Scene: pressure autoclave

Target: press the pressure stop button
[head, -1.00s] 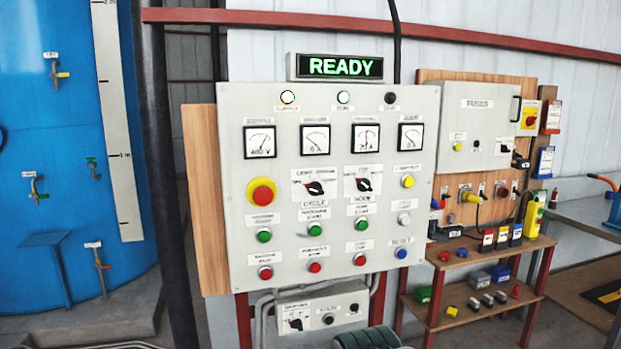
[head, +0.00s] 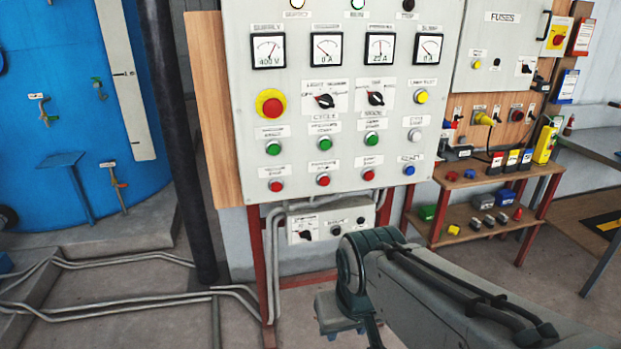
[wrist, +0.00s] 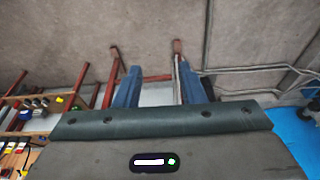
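The grey control panel (head: 300,130) faces me in the head view. Its bottom row holds red buttons: a left one (head: 276,185), a middle one (head: 323,180) and a right one (head: 369,175). Their small labels are blurred; the middle one seems to read as a pressure label, so it is likely the pressure stop button. Green buttons sit above them. My gripper (wrist: 158,76) shows in the wrist view with two blue fingers apart and nothing between them. It points at the floor and red stand legs, away from the buttons. In the head view my arm is low at right, below the panel.
A yellow-ringed red button (head: 271,103) and a blue button (head: 409,170) share the panel. A small switch box (head: 332,224) hangs underneath. Right is a shelf (head: 462,185) with small parts. A dark post (head: 180,150) stands left. Pipes (head: 120,300) run along the floor.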

